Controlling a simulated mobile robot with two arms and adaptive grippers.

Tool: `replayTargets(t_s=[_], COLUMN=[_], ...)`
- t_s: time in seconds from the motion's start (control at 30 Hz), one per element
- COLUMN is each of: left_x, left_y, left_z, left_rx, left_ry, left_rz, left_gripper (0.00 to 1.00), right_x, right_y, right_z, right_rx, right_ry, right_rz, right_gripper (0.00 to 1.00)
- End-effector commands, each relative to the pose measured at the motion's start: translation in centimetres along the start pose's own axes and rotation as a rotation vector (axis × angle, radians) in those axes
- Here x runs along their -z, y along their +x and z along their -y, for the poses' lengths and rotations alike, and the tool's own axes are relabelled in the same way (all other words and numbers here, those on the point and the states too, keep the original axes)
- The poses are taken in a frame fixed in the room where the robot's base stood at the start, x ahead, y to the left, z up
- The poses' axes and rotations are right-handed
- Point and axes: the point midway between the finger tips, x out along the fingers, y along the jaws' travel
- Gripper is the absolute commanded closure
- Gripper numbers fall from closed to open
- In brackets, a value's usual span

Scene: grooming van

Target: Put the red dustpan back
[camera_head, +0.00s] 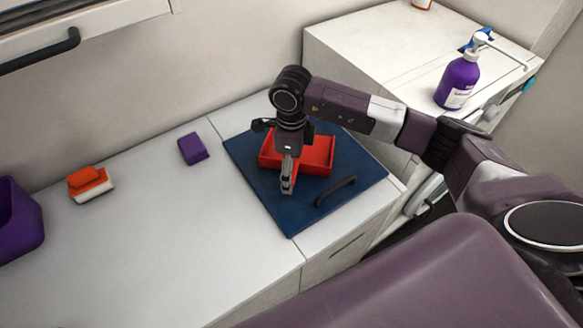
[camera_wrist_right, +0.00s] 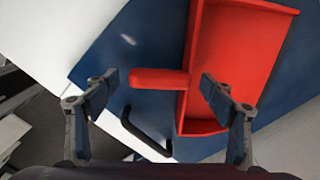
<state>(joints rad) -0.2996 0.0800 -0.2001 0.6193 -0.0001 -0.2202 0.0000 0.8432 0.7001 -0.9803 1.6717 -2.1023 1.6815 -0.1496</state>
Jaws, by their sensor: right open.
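The red dustpan (camera_head: 318,157) lies on a dark blue panel (camera_head: 250,170) on the white counter, partly hidden by my right gripper (camera_head: 288,172) in the head view. In the right wrist view the red pan (camera_wrist_right: 235,50) is at the upper right, and its short red handle (camera_wrist_right: 155,78) points left. My right gripper (camera_wrist_right: 158,90) is open and empty above the dustpan. One finger appears beyond the handle's free end and the other over the pan's edge, with the handle between them in the picture. My left gripper is not in view.
A black bar handle (camera_head: 335,191) stands up from the blue panel beside the dustpan. A purple block (camera_head: 193,148), an orange-and-white brush (camera_head: 90,183) and a purple container (camera_head: 16,222) sit left. A purple pump bottle (camera_head: 458,82) stands on the higher cabinet (camera_head: 360,50). The front-left counter is clear.

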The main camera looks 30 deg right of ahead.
Motion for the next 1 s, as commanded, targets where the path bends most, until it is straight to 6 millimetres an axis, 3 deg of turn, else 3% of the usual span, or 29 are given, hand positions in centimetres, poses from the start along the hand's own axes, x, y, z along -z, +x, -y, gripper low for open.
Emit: replayTargets(t_s=[0.13,0.27,0.7,1.0], left_x=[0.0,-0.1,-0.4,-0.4], left_y=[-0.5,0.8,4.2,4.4], left_z=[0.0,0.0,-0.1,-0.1], left_rx=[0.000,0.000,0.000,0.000], left_ry=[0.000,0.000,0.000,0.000], left_rz=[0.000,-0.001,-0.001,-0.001], left_gripper=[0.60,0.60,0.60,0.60], right_x=[0.0,-0.1,-0.1,0.0], right_y=[-0.4,-1.7,-10.6,-12.3], right_z=[0.0,0.1,0.1,0.0], right_rx=[0.000,0.004,0.003,-0.001], right_ry=[0.000,-0.002,0.000,0.000], right_rz=[0.000,0.004,0.003,-0.001], right_gripper=[0.24,0.24,0.24,0.24])
